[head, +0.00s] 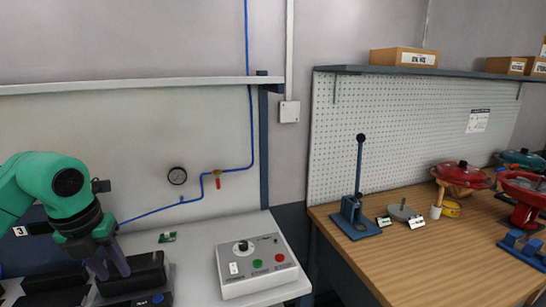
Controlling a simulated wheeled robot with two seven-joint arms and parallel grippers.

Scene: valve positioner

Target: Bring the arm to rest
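My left arm is green and comes in from the left edge. Its dark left gripper (111,271) points down over the left end of the grey bench. Its two fingers show apart, with a gap between them, and I see nothing held in the gap. The fingers are right at a black block (146,272) on the bench; I cannot tell whether they touch it. My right gripper is out of view.
A grey control box (258,266) with a knob and buttons stands right of the gripper. A wooden bench (420,255) at right holds a lever press (356,215) and red valves.

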